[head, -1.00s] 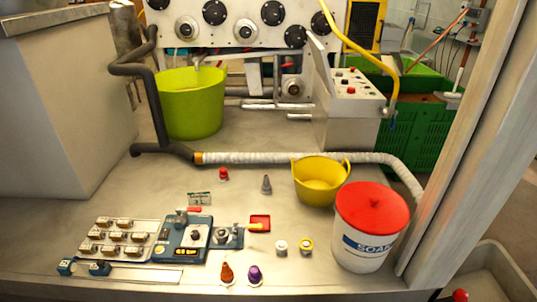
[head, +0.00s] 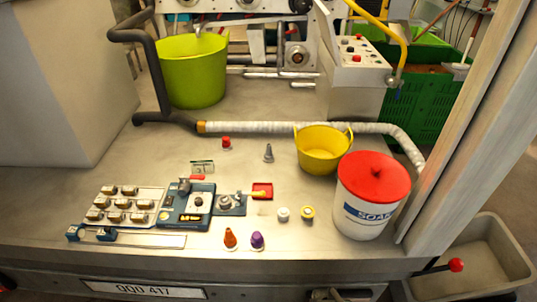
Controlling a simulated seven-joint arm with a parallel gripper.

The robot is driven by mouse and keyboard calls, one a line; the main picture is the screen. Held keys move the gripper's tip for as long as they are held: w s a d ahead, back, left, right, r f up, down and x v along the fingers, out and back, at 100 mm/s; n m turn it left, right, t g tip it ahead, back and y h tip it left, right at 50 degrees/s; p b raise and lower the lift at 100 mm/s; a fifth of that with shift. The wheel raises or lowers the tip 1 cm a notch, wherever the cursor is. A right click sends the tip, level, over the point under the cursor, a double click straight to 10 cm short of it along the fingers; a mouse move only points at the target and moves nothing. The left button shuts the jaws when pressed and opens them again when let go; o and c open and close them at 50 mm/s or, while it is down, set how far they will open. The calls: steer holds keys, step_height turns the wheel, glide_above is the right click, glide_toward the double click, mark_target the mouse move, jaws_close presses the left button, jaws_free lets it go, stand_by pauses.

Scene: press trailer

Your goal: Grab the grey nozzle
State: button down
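The grey nozzle (head: 268,153) is a small, dark grey, tapered piece. It stands upright on the metal trailer bed, left of the yellow tub and right of a small red-topped nozzle (head: 227,143). An orange nozzle (head: 230,237) and a purple nozzle (head: 257,241) stand near the front edge of the bed. My gripper is not in view. Nothing touches the grey nozzle.
The yellow tub (head: 322,151) and the white SOAK bucket (head: 364,217) with a red lid stand to the right. A white hose (head: 290,127) runs behind. A blue device (head: 185,216) lies front left. Bare metal surrounds the nozzle.

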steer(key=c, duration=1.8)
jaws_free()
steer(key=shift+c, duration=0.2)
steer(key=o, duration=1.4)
